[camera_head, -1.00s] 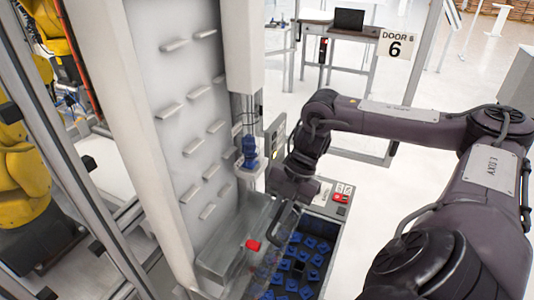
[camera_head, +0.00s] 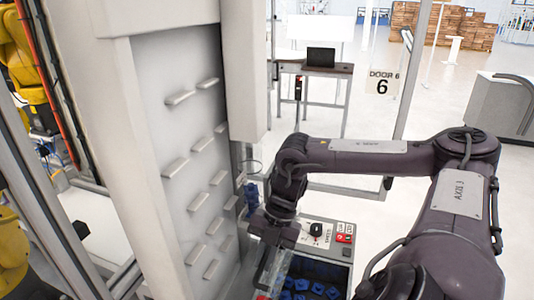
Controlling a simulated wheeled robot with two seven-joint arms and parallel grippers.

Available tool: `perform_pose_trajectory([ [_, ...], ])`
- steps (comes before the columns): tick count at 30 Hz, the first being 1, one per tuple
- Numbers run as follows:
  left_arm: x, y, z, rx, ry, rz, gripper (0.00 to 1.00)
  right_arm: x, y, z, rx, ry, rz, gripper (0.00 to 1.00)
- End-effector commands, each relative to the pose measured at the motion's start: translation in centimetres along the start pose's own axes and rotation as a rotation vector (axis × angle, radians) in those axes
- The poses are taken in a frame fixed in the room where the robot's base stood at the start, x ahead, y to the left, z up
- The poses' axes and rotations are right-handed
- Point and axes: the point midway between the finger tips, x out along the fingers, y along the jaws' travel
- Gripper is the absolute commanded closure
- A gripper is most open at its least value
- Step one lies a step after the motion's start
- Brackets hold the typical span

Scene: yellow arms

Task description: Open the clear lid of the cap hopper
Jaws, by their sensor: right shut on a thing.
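The cap hopper (camera_head: 345,273) is at the bottom centre, with blue caps (camera_head: 303,284) inside. Its clear lid (camera_head: 272,266) shows as a see-through panel at the hopper's left side, below my right gripper. It looks tilted up, but its exact angle is hard to tell. My right gripper (camera_head: 274,232) is shut at the lid's upper edge, apparently on its handle. The fingers and the handle are mostly hidden by the wrist and the dark gripper body. My left gripper is not in view.
A control panel (camera_head: 325,236) with a black knob and red buttons sits behind the hopper. A tall white panel with slanted ledges (camera_head: 190,160) stands close on the left. Open floor (camera_head: 360,215) lies to the right.

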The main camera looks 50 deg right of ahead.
Motion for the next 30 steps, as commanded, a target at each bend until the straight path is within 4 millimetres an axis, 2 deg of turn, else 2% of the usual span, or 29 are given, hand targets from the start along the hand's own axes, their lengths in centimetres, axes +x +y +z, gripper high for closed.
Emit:
perform_pose_trajectory([
  [1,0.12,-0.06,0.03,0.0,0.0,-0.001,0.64,0.14,0.88,0.0,-0.016,-0.001,0.028,1.0],
  [9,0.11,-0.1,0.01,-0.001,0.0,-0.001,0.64,-0.03,1.07,0.02,-0.018,-0.003,0.033,1.0],
  [10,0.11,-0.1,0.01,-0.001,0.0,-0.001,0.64,-0.05,1.09,0.02,-0.018,-0.004,0.033,0.85],
  [15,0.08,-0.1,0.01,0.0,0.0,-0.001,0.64,-0.12,1.11,0.02,-0.018,-0.004,0.034,0.66],
  [21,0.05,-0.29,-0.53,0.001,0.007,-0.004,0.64,-0.22,1.12,0.03,-0.017,-0.005,0.035,0.66],
  [30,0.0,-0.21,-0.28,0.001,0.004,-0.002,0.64,-0.38,1.17,0.04,-0.017,-0.006,0.036,0.66],
])
